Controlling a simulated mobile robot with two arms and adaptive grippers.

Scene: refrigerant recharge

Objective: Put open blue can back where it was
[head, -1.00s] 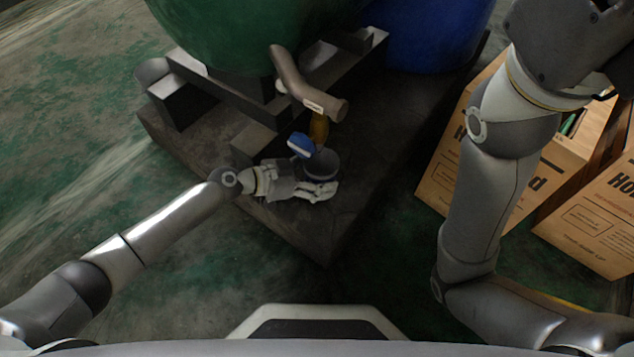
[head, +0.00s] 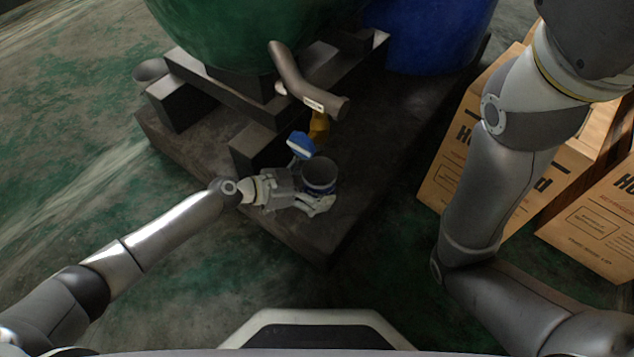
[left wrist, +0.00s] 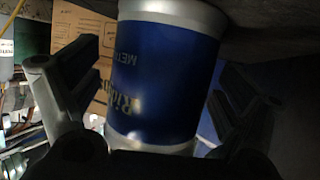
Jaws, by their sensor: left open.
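The open blue can (head: 318,188) stands upright on the dark platform (head: 350,215), its dark open top facing up. In the left wrist view the can's blue side (left wrist: 165,80) with silver rims fills the middle. My left gripper (head: 317,205) is low at the can's near side. In the wrist view its two fingers (left wrist: 160,100) are spread, one on each side of the can, with gaps visible beside it. My right arm (head: 470,200) rises at the right of the head view, but its gripper is out of frame.
A green tank (head: 230,35) and a blue tank (head: 430,35) stand behind. Cardboard boxes (head: 590,220) are at the right.

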